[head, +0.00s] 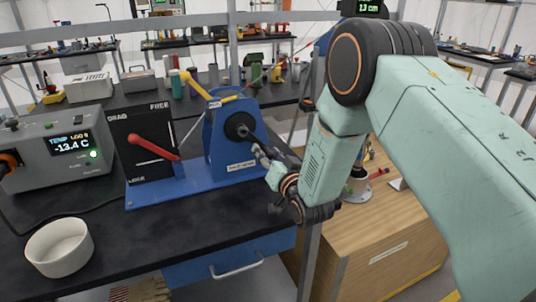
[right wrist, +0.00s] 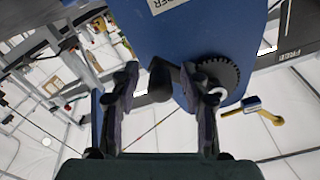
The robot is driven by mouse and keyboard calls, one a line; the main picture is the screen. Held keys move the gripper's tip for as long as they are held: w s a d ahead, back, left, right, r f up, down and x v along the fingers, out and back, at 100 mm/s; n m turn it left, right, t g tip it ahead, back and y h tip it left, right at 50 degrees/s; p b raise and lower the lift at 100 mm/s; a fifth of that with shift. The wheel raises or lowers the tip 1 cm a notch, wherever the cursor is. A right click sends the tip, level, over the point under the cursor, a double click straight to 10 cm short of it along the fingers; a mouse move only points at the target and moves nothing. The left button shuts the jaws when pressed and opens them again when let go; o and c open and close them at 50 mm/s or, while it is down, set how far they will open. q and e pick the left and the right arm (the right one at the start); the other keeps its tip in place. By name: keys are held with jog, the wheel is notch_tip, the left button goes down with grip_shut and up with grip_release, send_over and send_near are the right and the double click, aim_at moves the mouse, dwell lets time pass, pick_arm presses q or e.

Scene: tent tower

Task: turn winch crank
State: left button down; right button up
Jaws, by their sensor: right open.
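The blue winch (head: 222,150) stands on a blue base plate on the dark bench in the head view. Its round black hub (head: 238,126) faces my right arm. My right gripper (head: 262,154) is at the winch's right side, close to the hub. In the right wrist view my right gripper (right wrist: 162,88) is open, with a finger on each side of a dark crank handle (right wrist: 160,78). I cannot tell whether the fingers touch it. The toothed black wheel (right wrist: 222,72) shows behind the right finger. The crank is mostly hidden in the head view.
A red lever (head: 152,147) sits on a black panel left of the winch. A yellow lever (head: 196,86) is above it. A grey temperature box (head: 55,150) and white bowl (head: 60,247) stand further left. A wooden cabinet (head: 375,240) is below my right arm.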

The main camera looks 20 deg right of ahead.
jog(key=shift+s, duration=0.1)
jog(key=s, duration=1.1)
jog(key=shift+s+d, duration=0.2)
jog(key=shift+s, duration=0.2)
dwell(0.6)
jog(key=w+m+b, duration=0.1)
jog(key=w+b, duration=0.1)
jog(key=w+m+b, duration=0.2)
jog(key=b, duration=0.1)
jog(key=shift+w+a+m+h, duration=0.15)
jog(key=shift+w+m+h, duration=0.15)
jog(key=w, duration=0.6)
jog(key=shift+w+r+b, duration=0.1)
jog(key=shift+w+b, duration=0.15)
jog(key=shift+b, duration=0.1)
grip_shut()
